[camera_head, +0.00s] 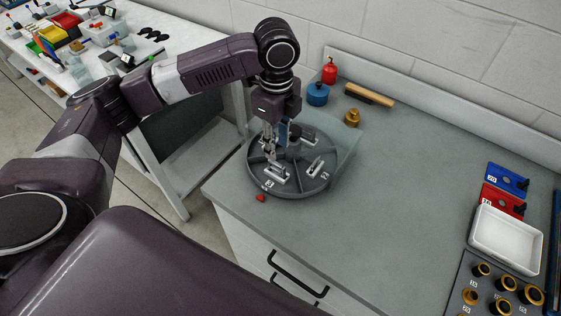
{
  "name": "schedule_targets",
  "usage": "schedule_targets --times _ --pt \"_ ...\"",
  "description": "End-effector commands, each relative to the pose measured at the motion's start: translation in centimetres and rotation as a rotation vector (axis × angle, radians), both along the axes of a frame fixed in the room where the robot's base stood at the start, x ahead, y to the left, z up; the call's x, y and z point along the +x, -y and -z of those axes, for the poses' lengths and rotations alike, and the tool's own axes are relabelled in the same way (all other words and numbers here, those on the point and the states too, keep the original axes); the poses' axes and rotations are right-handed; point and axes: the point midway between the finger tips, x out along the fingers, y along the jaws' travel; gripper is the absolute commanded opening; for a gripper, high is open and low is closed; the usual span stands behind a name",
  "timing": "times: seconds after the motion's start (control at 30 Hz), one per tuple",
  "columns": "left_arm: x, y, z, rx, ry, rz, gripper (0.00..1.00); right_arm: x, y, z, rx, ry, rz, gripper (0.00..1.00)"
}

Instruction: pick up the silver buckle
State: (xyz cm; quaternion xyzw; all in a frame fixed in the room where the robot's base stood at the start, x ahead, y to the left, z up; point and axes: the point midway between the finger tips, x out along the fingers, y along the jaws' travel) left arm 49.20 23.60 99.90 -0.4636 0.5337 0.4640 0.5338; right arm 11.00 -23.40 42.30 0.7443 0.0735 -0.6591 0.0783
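A round dark grey divided tray (253,176) stands on the left part of the grey counter. In it lie small silver pieces that look like buckles: one silver buckle (277,174) at the front, another silver piece (315,167) to its right, and one farther back, partly hidden. My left gripper (270,157) points down into the tray, with its fingertips just above or at the front buckle. I cannot tell whether they touch it or how far apart they are. My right gripper is not in view.
Behind the tray stand a blue round container (317,95), a red bottle (330,71), a brass piece (352,118) and a wooden-handled tool (370,94). A small red piece (261,198) lies in front. A white tray (507,240) is at right. The counter's middle is clear.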

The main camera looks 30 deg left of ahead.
Motion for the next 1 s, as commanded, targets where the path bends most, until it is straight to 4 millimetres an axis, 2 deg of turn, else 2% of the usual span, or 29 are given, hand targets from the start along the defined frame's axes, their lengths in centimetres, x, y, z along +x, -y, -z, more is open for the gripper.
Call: schedule_targets --times 0.03,0.1,0.23,0.37,0.5,0.6,0.77,0.87,1.0 --pt "-0.1 0.0 0.7 0.001 -0.004 0.000 0.29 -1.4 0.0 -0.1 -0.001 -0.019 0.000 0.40" --pt "-0.1 0.0 1.4 0.002 -0.004 0.000 0.29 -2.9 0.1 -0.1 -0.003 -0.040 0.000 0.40" --pt "-0.4 0.0 2.8 0.001 -0.004 0.000 0.29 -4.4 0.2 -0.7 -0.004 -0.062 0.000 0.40" --pt "-0.8 0.0 4.8 0.002 -0.004 0.000 0.29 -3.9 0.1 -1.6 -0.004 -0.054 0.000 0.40" --pt "-0.7 0.1 6.6 0.001 -0.002 0.000 0.29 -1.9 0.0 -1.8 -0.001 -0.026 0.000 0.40" --pt "-0.7 0.1 7.0 0.001 0.001 0.000 0.29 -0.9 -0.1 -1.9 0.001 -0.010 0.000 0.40" --pt "-0.7 0.1 7.1 0.000 0.002 0.000 0.29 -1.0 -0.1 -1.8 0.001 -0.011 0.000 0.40" --pt "-0.7 0.1 7.1 0.000 0.002 0.000 0.21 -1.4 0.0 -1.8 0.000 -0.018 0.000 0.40" --pt "-0.7 0.1 7.0 0.000 0.002 0.001 0.06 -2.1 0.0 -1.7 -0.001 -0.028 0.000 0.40"
